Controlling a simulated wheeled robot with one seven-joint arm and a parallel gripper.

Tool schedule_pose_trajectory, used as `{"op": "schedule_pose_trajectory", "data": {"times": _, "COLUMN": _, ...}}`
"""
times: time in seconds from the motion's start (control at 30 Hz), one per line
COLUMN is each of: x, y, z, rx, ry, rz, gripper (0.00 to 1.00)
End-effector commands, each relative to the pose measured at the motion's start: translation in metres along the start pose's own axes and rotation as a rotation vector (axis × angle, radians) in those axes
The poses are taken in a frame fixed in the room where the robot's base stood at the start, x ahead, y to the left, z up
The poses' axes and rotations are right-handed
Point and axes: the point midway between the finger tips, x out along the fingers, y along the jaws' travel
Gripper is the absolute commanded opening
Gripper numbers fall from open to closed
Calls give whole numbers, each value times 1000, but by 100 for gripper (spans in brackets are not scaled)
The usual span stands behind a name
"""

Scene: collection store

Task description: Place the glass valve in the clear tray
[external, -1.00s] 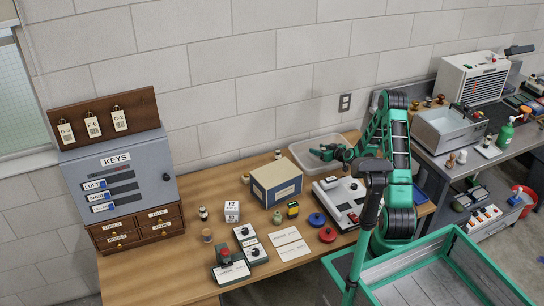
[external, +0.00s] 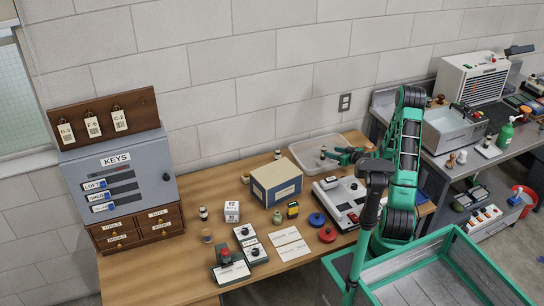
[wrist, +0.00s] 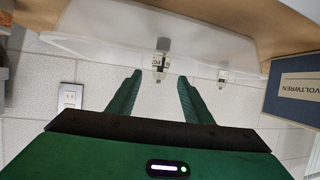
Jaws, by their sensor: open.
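The clear tray (external: 304,148) stands at the back of the wooden table by the wall; it also shows in the wrist view (wrist: 215,42). A small clear glass piece with a pale label, seemingly the glass valve (wrist: 161,58), stands upright in the tray; the external view shows it small, with a dark top (external: 323,152). My gripper (wrist: 160,77) is open and empty. Its fingertips are at either side of the valve in the wrist view, and apart from it. In the external view my gripper (external: 331,154) is just right of the valve, over the tray.
A white device (external: 340,200) with dark panels stands in front of the tray. The key cabinet (external: 120,180) is far left. A green-rimmed bin (external: 405,262) is at the front.

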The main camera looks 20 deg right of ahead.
Motion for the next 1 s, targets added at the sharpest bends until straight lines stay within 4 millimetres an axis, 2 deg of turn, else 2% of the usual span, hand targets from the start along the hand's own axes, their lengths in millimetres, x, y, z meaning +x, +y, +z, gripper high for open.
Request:
{"op": "schedule_pose_trajectory", "data": {"times": 0.17, "x": -2, "y": -2, "z": 0, "rx": -4, "ry": -6, "rz": -7, "gripper": 46}}
{"op": "schedule_pose_trajectory", "data": {"times": 0.27, "x": -8, "y": -10, "z": -2, "rx": -22, "ry": -39, "rz": -35, "gripper": 46}}
{"op": "schedule_pose_trajectory", "data": {"times": 0.47, "x": -41, "y": -30, "z": 5, "rx": -65, "ry": -216, "rz": -111, "gripper": 46}}
{"op": "schedule_pose_trajectory", "data": {"times": 0.57, "x": -66, "y": -34, "z": 11, "rx": -68, "ry": -329, "rz": -119, "gripper": 46}}
{"op": "schedule_pose_trajectory", "data": {"times": 0.77, "x": -133, "y": -29, "z": 24, "rx": -19, "ry": -570, "rz": -67, "gripper": 46}}
{"op": "schedule_pose_trajectory", "data": {"times": 1.0, "x": -238, "y": -18, "z": 34, "rx": 144, "ry": -827, "rz": 96, "gripper": 46}}
